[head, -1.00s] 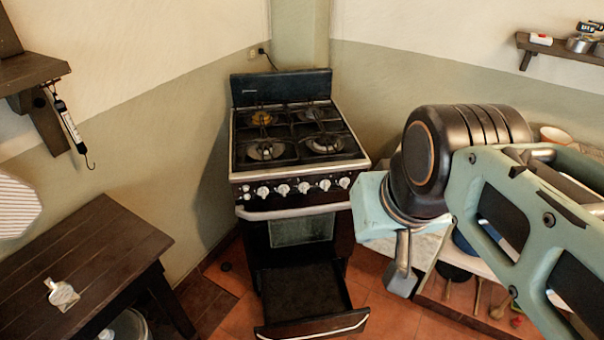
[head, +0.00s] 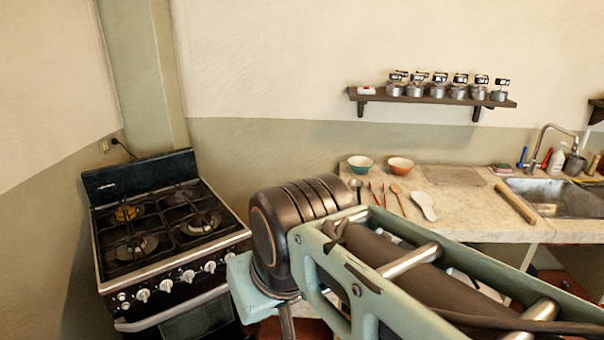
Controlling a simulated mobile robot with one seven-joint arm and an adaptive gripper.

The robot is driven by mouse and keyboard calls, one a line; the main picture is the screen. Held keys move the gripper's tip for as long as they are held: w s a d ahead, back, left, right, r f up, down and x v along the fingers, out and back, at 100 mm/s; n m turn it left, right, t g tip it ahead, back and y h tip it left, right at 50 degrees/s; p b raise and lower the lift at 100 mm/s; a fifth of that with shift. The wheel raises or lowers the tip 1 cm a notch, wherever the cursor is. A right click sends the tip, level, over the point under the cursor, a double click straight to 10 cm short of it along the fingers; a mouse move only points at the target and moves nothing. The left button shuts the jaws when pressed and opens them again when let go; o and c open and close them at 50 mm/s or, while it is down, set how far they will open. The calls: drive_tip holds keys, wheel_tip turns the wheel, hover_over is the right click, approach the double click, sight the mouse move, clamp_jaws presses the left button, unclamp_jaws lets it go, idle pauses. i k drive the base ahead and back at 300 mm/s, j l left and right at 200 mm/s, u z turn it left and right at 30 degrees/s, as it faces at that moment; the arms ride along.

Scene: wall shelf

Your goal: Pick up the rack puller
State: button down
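I cannot pick out the rack puller with certainty. A small white and red item (head: 366,90) lies at the left end of the dark wall shelf (head: 421,100), too small to identify. On the stone counter (head: 470,222) below lie several utensils, including a wooden spoon (head: 398,199) and a pale flat spoon-shaped item (head: 424,206). My gripper (head: 287,324) is at the lower middle, in front of the stove and left of the counter. Only a part of it shows below my wrist. Its fingertips are cut off by the lower edge, so its opening is hidden.
The stove (head: 172,240) stands at the left. Several metal pots with black tags (head: 437,89) line the shelf. A green bowl (head: 360,164) and an orange bowl (head: 401,166) stand on the counter. A rolling pin (head: 515,203) lies near the sink (head: 560,200). My arm hides the counter's front.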

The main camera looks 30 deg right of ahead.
sight(531, 220)
drive_tip(key=z, duration=1.15)
drive_tip(key=l+z, duration=0.15)
drive_tip(key=z, duration=0.35)
drive_tip(key=l+z, duration=0.15)
drive_tip(key=z, duration=0.3)
drive_tip(key=i+l, duration=0.1)
drive_tip(key=l, duration=0.25)
